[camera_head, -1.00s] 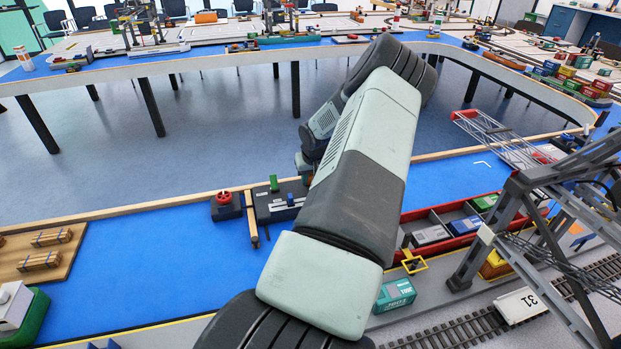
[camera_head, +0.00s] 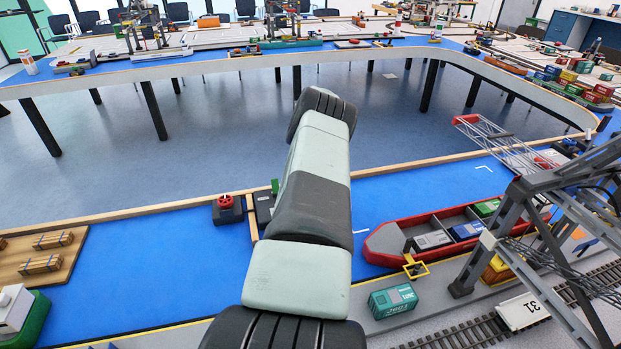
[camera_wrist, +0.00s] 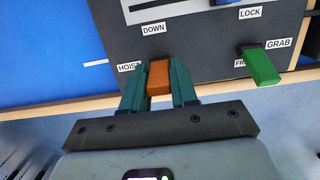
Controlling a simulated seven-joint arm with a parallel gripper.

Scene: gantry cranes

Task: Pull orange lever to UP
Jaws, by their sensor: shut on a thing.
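The orange lever (camera_wrist: 158,77) shows in the wrist view, between the two green fingers of my gripper (camera_wrist: 158,88). The fingers are shut on it. It sits just below the DOWN label (camera_wrist: 153,28), beside the partly covered HOIST label (camera_wrist: 128,67) on the dark control panel (camera_wrist: 180,44). No UP label can be made out. In the head view my arm hides the gripper, the lever and most of the panel.
A green lever (camera_wrist: 262,67) stands right of my gripper near the GRAB label (camera_wrist: 279,43). A wooden edge (camera_wrist: 75,103) runs along the panel. In the head view, a red knob (camera_head: 225,201) is left of the panel and a red boat (camera_head: 425,235) lies to the right.

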